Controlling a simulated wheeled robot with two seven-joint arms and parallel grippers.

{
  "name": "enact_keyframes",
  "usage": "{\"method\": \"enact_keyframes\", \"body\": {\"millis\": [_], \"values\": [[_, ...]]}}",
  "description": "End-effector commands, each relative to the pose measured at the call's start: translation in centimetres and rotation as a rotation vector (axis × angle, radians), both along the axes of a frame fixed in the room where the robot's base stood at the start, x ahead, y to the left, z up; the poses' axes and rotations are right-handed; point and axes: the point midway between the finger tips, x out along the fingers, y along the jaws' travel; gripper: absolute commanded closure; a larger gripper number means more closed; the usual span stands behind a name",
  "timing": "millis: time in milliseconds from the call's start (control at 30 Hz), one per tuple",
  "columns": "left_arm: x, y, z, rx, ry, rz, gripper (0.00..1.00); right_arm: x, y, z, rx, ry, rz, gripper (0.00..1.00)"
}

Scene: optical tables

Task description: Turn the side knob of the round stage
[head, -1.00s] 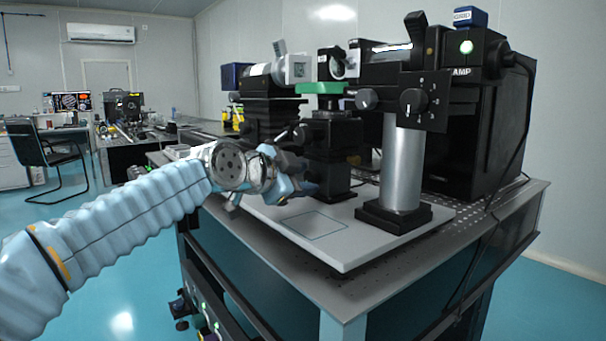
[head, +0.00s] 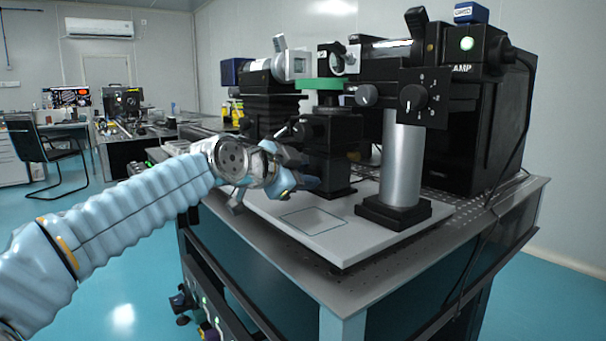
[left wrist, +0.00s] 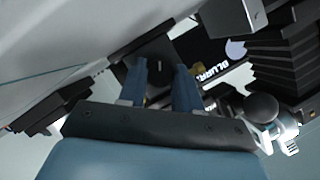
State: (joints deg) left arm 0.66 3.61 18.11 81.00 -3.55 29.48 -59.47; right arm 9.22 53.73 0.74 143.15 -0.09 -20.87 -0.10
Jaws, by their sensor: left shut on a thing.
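The round stage is a black stand with a green disc (head: 320,84) on top, on the white base plate of the instrument in the head view. My left gripper (head: 308,183) reaches in from the left at the stand's lower left side. In the left wrist view its two blue fingers (left wrist: 160,88) stand a little apart, closed on a small dark part between them, which I take to be the side knob. The knob itself is mostly hidden by the fingers in both views. My right gripper is not in view.
A silver column (head: 402,165) and a black box (head: 480,130) stand to the right. A black dial (head: 412,97) sits above the column. The white base plate (head: 340,235) is bare in front. Another round black knob (left wrist: 262,107) lies right of the fingers in the wrist view.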

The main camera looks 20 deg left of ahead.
Motion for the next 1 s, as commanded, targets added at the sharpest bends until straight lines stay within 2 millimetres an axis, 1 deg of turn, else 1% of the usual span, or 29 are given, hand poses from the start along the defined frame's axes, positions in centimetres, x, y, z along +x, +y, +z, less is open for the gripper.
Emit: {"method": "enact_keyframes", "body": {"millis": [267,1000], "values": [[0.1,0.1,0.2,-0.151,0.119,0.000,0.97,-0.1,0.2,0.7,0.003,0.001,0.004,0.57],[0.3,0.5,0.2,-0.704,0.551,0.001,0.97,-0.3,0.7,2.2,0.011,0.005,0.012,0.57]]}}
